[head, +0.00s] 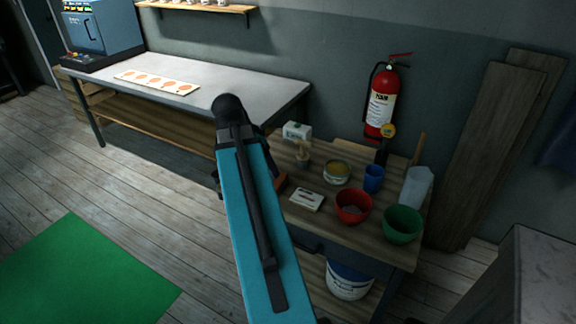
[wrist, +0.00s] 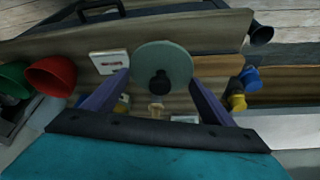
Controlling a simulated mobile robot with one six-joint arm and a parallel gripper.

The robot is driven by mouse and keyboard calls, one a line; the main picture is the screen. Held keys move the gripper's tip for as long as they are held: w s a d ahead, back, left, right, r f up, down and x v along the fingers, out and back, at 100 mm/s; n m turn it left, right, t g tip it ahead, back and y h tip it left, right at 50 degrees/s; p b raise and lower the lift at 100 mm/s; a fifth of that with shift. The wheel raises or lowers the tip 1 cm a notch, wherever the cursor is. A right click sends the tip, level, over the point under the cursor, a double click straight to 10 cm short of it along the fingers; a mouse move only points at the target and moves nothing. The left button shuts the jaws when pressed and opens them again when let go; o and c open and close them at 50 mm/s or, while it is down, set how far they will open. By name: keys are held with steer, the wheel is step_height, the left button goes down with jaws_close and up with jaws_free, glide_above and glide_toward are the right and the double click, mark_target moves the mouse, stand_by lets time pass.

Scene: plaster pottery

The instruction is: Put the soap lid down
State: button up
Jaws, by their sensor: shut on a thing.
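In the wrist view my gripper (wrist: 160,82) is shut on a round grey-green disc with a black knob, which I take to be the soap lid (wrist: 174,53). One finger is at each side of it, and its knobbed face is toward the camera. The lid is over the wooden workbench (wrist: 215,25); its height above the top cannot be told. In the head view my blue arm covers the left part of the workbench (head: 387,238) and hides the lid and most of the gripper.
A fire extinguisher (head: 381,103) hangs behind. A grey table (head: 225,84) stands left.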

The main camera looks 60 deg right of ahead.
steer(key=w+a+r+n+t, duration=0.1)
steer(key=w+a+n+t, duration=0.1)
steer(key=w+a+n, duration=0.65)
steer(key=w+a+r+n+t+y, duration=0.1)
steer(key=w+a+n, duration=0.3)
steer(key=a, duration=0.8)
steer(key=w+a+r+n+t+y, duration=0.1)
steer(key=w+a+n, duration=0.3)
steer(key=w+a, duration=0.4)
steer(key=w+a+r+n+t+y, duration=0.1)
steer(key=w+a+n, duration=0.3)
steer(key=a, duration=1.1)
steer(key=w+r+y, duration=0.1)
steer(key=w, duration=0.1)
steer(key=shift+w+a+r+y, duration=0.2)
steer(key=shift+w+a+y, duration=0.1)
steer(key=shift+a, duration=0.05)
steer(key=shift+w, duration=0.1)
